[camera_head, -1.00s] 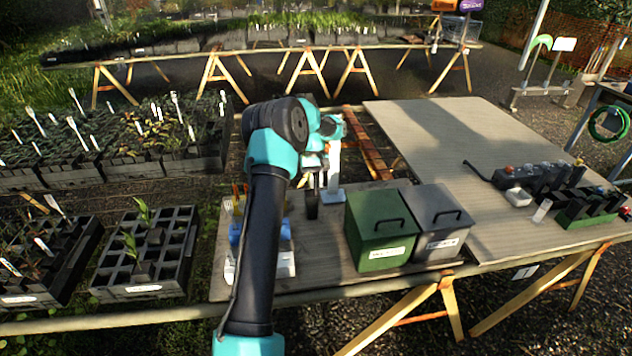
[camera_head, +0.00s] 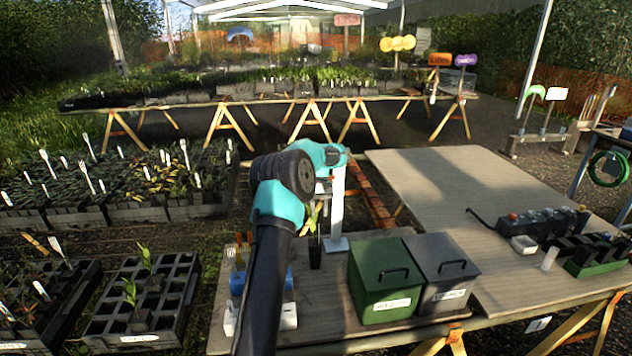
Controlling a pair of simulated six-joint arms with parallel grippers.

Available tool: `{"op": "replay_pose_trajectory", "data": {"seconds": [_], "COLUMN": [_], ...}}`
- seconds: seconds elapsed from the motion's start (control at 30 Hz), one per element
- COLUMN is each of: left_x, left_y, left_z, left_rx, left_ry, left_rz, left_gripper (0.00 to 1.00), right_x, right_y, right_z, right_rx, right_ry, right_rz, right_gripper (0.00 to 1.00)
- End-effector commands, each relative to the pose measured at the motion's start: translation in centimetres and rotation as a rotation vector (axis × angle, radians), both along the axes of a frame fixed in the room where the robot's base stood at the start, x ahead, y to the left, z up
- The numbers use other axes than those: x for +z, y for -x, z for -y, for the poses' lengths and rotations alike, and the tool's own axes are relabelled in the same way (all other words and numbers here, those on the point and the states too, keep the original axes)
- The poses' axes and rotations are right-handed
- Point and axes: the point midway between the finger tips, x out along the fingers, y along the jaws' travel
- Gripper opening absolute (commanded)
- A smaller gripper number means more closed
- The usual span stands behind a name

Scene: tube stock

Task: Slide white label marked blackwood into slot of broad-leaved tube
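A black tube (camera_head: 315,252) stands upright on the wooden bench, left of the green box. Narrow green-yellow leaves (camera_head: 313,217) rise from it; the view is too small to tell whether it is the broad-leaved one. My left gripper (camera_head: 322,198) hangs above these leaves, in front of a white upright stand (camera_head: 337,215). Its fingers are small and dark, so I cannot tell whether they are open or shut, or whether they hold a label. I cannot make out the blackwood label or the tube's slot. My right gripper is not in view.
Green (camera_head: 383,283) and grey (camera_head: 441,275) lidded boxes stand right of the tube. My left arm partly hides a blue and white holder (camera_head: 289,300). A black cell tray (camera_head: 150,305) with seedlings is at left. The right tabletop (camera_head: 440,185) is largely clear.

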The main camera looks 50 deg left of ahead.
Motion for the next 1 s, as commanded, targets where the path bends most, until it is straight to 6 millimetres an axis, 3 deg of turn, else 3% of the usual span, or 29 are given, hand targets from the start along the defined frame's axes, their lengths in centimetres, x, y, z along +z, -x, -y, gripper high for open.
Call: {"op": "replay_pose_trajectory", "data": {"seconds": [0.03, 0.2, 0.7, 1.0], "left_x": [1.4, 3.6, 8.1, 8.9], "left_y": [-0.8, -1.3, -2.4, -2.5], "left_z": [-2.3, -3.1, -4.5, -4.5], "left_rx": [0.049, 0.051, 0.047, 0.041], "left_ry": [-0.059, -0.058, -0.054, -0.048], "left_rz": [0.047, 0.046, 0.042, 0.04], "left_gripper": [0.31, 0.31, 0.31, 0.31], "right_x": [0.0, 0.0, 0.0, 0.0], "right_y": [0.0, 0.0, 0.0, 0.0], "right_z": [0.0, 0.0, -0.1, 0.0], "right_rx": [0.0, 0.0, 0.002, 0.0], "right_ry": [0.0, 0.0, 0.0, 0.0], "right_rz": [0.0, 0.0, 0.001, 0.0], "right_gripper": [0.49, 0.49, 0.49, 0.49]}}
